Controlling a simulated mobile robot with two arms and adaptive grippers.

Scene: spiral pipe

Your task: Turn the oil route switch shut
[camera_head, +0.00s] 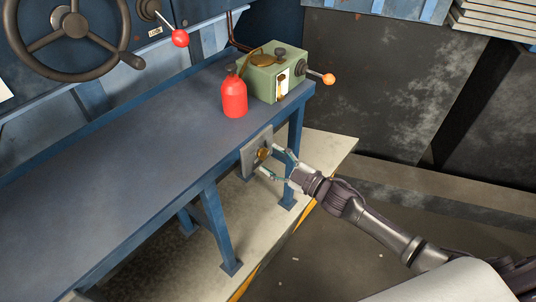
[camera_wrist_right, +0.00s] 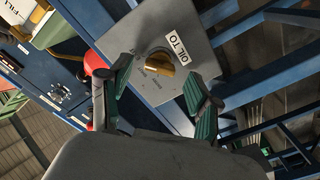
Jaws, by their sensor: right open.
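The oil route switch is a brass-coloured knob (camera_head: 263,153) on a grey plate (camera_head: 249,160) fixed to the front edge of the blue bench. In the right wrist view the knob (camera_wrist_right: 160,63) sits on the plate (camera_wrist_right: 130,40) beside a white label (camera_wrist_right: 178,48) reading "OIL TO". My right gripper (camera_head: 276,162) is open in front of the plate. Its green-padded fingers (camera_wrist_right: 160,105) stand on either side below the knob in the wrist view, and the knob appears free of them. Other lettering by the knob is too small to read. My left gripper is not in view.
A red bottle (camera_head: 234,97) and a green box (camera_head: 270,76) with an orange-tipped lever (camera_head: 328,79) stand on the bench (camera_head: 130,150) above the plate. A handwheel (camera_head: 65,38) and red-knobbed lever (camera_head: 180,38) are at upper left. Bench legs (camera_head: 218,225) stand below.

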